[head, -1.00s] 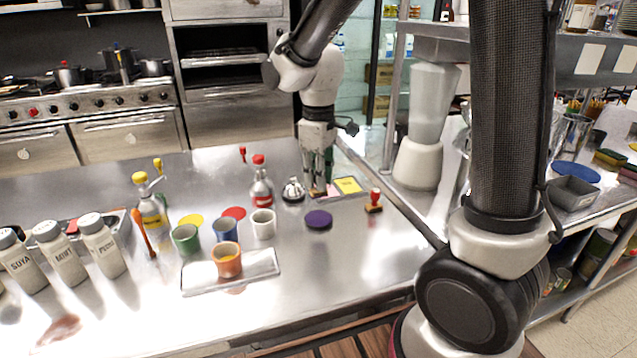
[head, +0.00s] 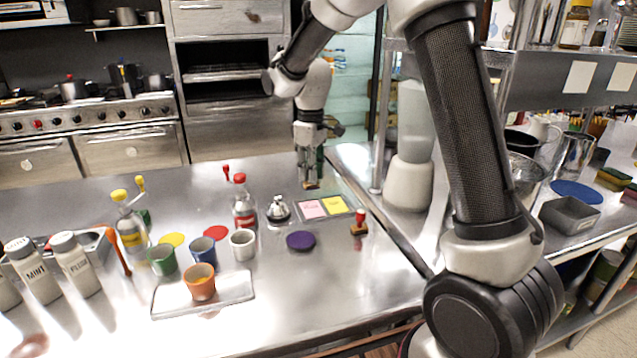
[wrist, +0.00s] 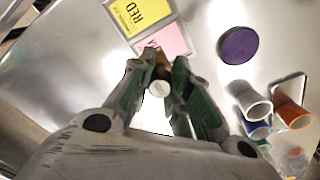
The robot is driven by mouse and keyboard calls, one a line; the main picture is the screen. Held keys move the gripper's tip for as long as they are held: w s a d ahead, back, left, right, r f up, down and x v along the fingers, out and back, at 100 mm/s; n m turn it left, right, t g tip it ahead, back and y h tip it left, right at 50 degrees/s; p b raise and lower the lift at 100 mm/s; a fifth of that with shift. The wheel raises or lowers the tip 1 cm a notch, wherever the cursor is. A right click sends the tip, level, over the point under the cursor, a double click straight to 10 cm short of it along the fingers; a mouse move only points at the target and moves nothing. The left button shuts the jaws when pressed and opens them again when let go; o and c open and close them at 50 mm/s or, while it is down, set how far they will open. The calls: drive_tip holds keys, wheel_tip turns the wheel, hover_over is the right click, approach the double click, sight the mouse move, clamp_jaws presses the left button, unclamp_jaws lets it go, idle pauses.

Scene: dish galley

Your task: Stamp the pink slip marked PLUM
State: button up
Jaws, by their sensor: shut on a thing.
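The pink slip (head: 313,208) lies in a flat holder on the steel counter, left of the yellow slip (head: 334,204). In the wrist view the yellow slip (wrist: 137,14) reads RED, and the pink slip (wrist: 172,36) is partly covered by my fingers. Faint marks show on the pink slip, too small to read. My gripper (head: 311,180) is shut on a stamp with a brown base (head: 311,186) and a pale round top (wrist: 160,88). It holds the stamp upright, apparently above and behind the pink slip. The stamp's underside is hidden.
A second stamp with a red handle (head: 360,220) stands right of the slips. A purple disc (head: 300,241) lies in front. A bell (head: 278,209) and a red bottle (head: 244,207) stand to the left. Cups and a tray (head: 228,292) are nearer. A blender (head: 408,165) stands behind right.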

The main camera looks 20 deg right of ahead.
sight(312, 187)
drive_tip(key=shift+s+f, duration=0.1)
drive_tip(key=shift+f, duration=2.8)
drive_tip(key=shift+f, duration=0.55)
drive_tip(key=shift+r, duration=3.55)
